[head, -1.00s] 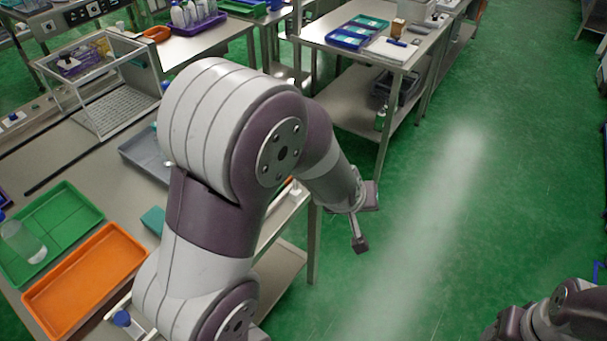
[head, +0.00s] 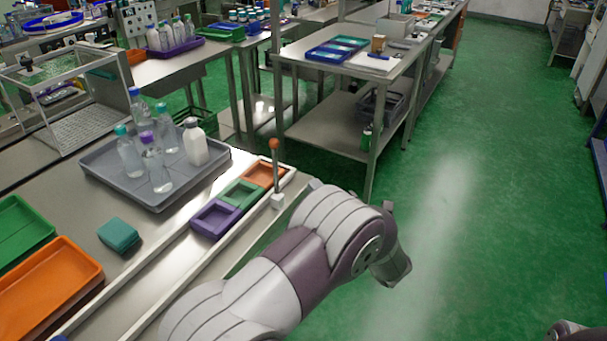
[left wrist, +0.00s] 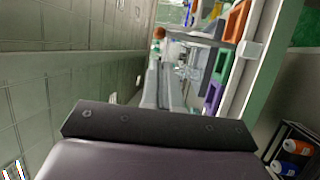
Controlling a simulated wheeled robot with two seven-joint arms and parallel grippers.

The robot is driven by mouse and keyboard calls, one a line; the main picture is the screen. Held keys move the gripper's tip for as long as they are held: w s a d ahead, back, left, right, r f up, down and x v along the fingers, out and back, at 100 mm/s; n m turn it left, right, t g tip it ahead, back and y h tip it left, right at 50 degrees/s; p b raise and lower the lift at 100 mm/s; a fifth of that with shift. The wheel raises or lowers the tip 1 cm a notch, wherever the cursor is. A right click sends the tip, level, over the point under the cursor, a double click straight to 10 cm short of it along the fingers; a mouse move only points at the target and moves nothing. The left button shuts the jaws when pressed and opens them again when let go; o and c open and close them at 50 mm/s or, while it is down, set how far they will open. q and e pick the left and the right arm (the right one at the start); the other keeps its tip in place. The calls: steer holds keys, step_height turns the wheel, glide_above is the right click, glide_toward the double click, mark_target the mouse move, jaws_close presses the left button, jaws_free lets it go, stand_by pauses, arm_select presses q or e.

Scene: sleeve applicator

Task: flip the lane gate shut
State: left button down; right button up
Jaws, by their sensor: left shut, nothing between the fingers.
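The lane gate appears to be the thin lever with an orange knob (head: 275,165). It stands upright from a white block on the bench's right-hand rail. In the left wrist view the orange knob (left wrist: 160,33) lies beyond the fingertips, with its lever running right to the white block. My left gripper (left wrist: 165,80) is shut and empty, its grey fingers pointing towards the knob. I see no clear contact. In the head view my left arm reaches over the rail in front of the lever, and its fingers are mostly hidden. My right gripper is out of view.
Small purple (head: 215,217), green and orange trays line the rail beside the lever. A grey tray (head: 150,195) of several bottles stands to the left. An orange tray (head: 48,285) and a teal block (head: 118,235) lie nearer. Open green floor is to the right.

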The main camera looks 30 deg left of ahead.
mark_target(276, 147)
arm_select(q)
steer(key=p+x, duration=0.1)
steer(key=x, duration=1.1)
steer(key=shift+w+a, duration=0.2)
steer(key=shift+a, duration=0.1)
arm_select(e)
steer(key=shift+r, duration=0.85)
arm_select(q)
steer(key=shift+p, duration=0.3)
